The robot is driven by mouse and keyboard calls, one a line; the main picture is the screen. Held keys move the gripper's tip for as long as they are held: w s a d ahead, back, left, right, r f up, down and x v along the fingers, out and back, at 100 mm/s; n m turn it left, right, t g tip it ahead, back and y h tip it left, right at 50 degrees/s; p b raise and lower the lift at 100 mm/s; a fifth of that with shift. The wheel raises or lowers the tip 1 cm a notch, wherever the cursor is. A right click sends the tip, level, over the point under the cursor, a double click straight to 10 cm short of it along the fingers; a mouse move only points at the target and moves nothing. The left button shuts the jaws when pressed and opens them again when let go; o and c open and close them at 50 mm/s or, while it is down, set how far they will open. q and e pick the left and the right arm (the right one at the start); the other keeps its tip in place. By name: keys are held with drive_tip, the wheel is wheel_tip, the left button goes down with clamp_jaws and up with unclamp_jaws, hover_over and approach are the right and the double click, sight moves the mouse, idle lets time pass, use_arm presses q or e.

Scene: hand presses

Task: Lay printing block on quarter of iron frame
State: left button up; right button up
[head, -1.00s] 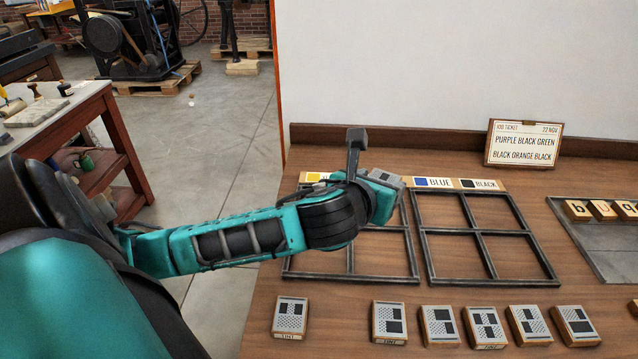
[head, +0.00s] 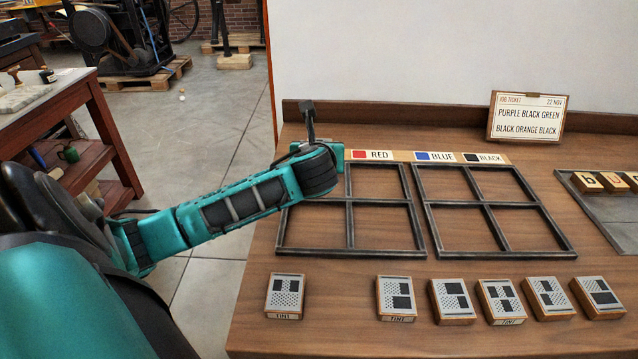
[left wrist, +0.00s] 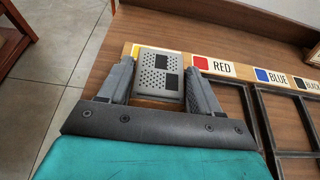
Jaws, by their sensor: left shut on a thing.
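My left gripper (left wrist: 160,85) is shut on a grey-faced printing block (left wrist: 160,75) with dotted and black squares, held between its two fingers. In the head view the block and fingers are hidden behind my left wrist. The wrist is over the back left corner of the left iron frame (head: 349,205). In the left wrist view the block is over the label strip, left of the RED label. The left frame has four quarters, and those I can see are empty. The right iron frame (head: 482,204) is also empty. My right gripper is not in view.
Several printing blocks, including one at the left (head: 286,293), lie in a row along the table's front, with a gap after the first. A label strip (head: 400,156) runs behind the frames. A job ticket (head: 526,117) stands at the back right, near a letter tray (head: 612,215).

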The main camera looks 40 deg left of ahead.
use_arm(q)
wheel_tip(320, 180, down, 2)
drive_tip(key=shift+f, duration=0.15)
wheel_tip(320, 180, down, 4)
drive_tip(key=shift+f+b, duration=0.15)
drive_tip(key=shift+b, duration=0.8)
drive_tip(key=shift+f, duration=0.4)
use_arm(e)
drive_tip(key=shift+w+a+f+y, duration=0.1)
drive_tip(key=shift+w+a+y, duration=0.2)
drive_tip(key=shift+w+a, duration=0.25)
use_arm(q)
drive_tip(key=o, duration=0.7)
drive_tip(key=shift+f, duration=0.1)
drive_tip(key=o, duration=0.4)
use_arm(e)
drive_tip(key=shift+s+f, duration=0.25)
